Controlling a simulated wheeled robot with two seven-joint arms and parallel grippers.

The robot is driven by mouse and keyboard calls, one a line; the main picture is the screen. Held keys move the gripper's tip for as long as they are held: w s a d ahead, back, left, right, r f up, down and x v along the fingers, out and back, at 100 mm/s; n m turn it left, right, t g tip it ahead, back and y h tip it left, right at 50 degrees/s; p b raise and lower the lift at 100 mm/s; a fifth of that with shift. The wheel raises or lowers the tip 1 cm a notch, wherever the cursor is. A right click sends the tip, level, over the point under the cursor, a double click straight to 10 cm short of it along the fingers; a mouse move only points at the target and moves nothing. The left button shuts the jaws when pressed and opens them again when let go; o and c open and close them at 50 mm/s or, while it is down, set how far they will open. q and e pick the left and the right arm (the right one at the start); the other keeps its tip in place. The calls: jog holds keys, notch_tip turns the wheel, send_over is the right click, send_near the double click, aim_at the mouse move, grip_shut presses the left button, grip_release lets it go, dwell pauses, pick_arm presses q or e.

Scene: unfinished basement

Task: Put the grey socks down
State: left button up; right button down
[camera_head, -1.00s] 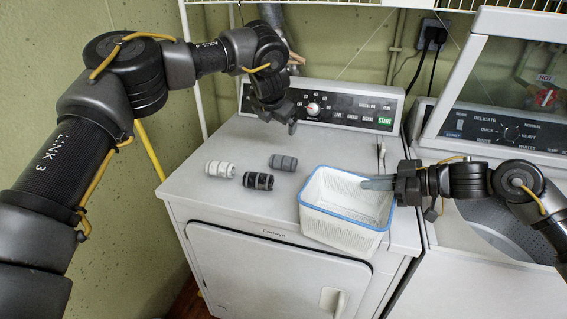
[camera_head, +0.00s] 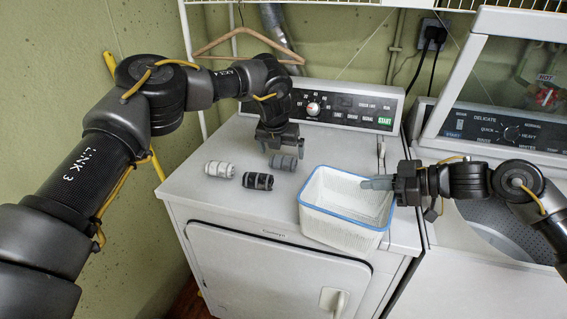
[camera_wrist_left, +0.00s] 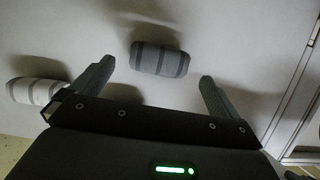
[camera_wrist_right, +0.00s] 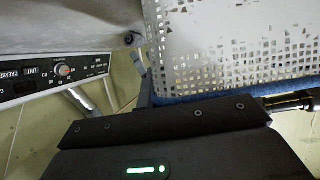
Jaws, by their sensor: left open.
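The grey socks (camera_head: 283,163), a dark grey roll with faint stripes, lie on the white dryer top behind the other rolls. My left gripper (camera_head: 282,148) is open just above them, pointing down. In the left wrist view the grey socks (camera_wrist_left: 160,60) lie ahead of and between the spread fingers (camera_wrist_left: 155,88), untouched. My right gripper (camera_head: 378,183) is at the right rim of the white basket (camera_head: 340,227); it looks shut on the blue-edged rim. In the right wrist view the basket wall (camera_wrist_right: 230,40) fills the upper right and partly hides the fingers.
A white-grey striped roll (camera_head: 220,169) and a black-grey striped roll (camera_head: 257,181) lie left of the grey socks. The dryer's control panel (camera_head: 345,108) rises behind. An open washer (camera_head: 500,215) stands right. The dryer's front left top is clear.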

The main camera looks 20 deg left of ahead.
aim_at(283, 157)
pick_arm(q)
jog(key=shift+x, duration=2.7)
jog(key=c, duration=1.1)
notch_tip(283, 157, up, 10)
jog(key=shift+r, duration=0.1)
